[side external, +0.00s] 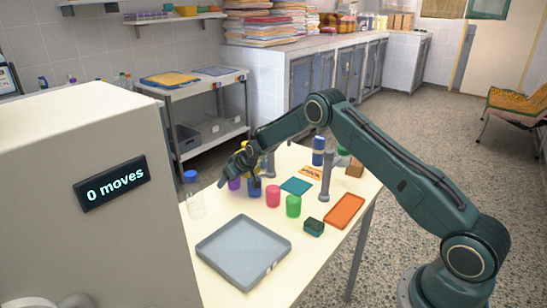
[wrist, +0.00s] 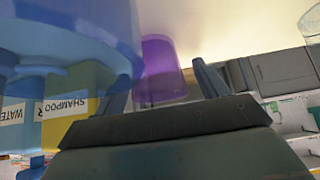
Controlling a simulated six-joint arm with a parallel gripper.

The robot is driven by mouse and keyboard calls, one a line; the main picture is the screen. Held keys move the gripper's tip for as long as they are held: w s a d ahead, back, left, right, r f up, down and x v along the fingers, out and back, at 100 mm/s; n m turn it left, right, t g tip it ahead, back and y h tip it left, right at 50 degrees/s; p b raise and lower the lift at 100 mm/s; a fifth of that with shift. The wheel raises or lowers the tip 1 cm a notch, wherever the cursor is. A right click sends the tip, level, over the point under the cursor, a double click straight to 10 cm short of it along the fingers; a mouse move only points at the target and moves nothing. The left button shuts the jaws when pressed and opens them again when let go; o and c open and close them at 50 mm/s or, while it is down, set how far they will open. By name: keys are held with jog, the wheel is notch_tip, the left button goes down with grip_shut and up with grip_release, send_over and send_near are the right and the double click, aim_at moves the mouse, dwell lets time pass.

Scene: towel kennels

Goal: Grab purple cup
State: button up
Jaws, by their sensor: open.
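The purple cup (side external: 234,184) stands on the cream table, partly hidden by my gripper (side external: 238,175) in the side view. In the wrist view the purple cup (wrist: 163,72) shows beyond and between the two dark fingers of my gripper (wrist: 165,92). The gripper is open, and I cannot tell whether either finger touches the cup. A blue cup (side external: 254,188) stands just right of the purple one; a large, close blue shape (wrist: 75,35) fills the wrist view's upper left.
A pink cup (side external: 273,197) and a green cup (side external: 293,206) stand to the right. A grey tray (side external: 240,251) lies in front. An orange tray (side external: 344,211), a dark green sponge (side external: 314,227) and a blue-capped clear bottle (side external: 194,200) are also on the table.

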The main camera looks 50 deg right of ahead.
jog(key=shift+c, duration=0.4)
jog(key=c, duration=0.9)
jog(key=shift+r, duration=0.1)
jog(key=shift+c, duration=0.2)
notch_tip(320, 180, up, 20)
dwell(0.5)
